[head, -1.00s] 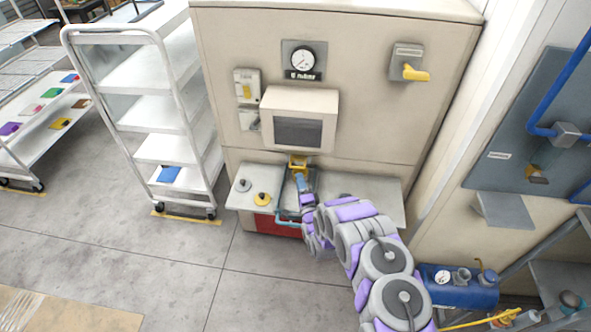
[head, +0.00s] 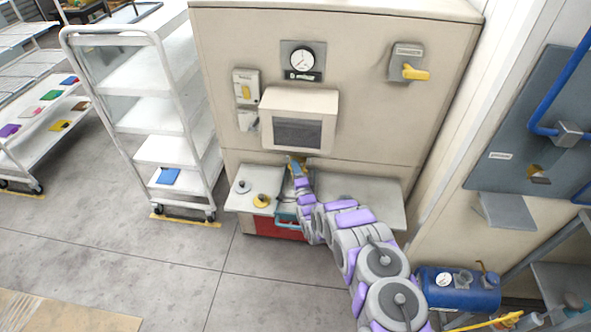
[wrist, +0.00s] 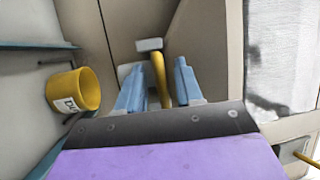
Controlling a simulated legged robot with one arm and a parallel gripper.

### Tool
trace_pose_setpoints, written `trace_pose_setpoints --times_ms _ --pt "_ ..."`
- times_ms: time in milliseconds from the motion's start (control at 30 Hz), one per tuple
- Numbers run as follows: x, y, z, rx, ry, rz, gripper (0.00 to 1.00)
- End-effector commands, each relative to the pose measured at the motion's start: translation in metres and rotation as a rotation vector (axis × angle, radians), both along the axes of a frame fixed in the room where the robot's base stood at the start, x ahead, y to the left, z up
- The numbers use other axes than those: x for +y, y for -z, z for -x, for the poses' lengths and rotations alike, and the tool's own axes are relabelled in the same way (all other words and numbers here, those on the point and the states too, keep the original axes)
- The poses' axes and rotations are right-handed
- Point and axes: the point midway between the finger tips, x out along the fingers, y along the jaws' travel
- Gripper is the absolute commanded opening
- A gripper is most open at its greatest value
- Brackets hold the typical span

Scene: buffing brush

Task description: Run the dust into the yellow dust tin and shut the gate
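The yellow dust tin (wrist: 78,90), a small round cup with a partly readable "DU" label, is at the left of the wrist view with its open mouth facing right. A yellow handle (wrist: 160,78) with a grey block at its far end rises between my gripper's two blue fingers (wrist: 157,88). The fingers stand apart on either side of it, with no clear contact. In the head view my gripper (head: 297,172) is over the recess at the machine's front, close to the panel, and my arm partly covers the recess. I cannot tell how far the gate is open.
The beige machine (head: 350,125) carries a gauge, a hooded window (head: 298,132) and a yellow-levered switch (head: 415,73). A white rack cart (head: 160,120) stands left, a blue tank (head: 458,288) right.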

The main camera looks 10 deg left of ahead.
Motion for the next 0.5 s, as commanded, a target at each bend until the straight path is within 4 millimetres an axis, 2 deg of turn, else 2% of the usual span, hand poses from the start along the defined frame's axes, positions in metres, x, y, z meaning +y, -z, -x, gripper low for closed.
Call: trace_pose_setpoints --times_ms 33,367,500 --pt "0.0000 0.0000 0.0000 0.000 0.000 0.000 0.31" --pt "-0.0001 0.0005 0.0000 0.001 0.000 0.000 0.00" --pt "-0.0001 0.0011 -0.0001 0.002 0.000 0.000 0.00"
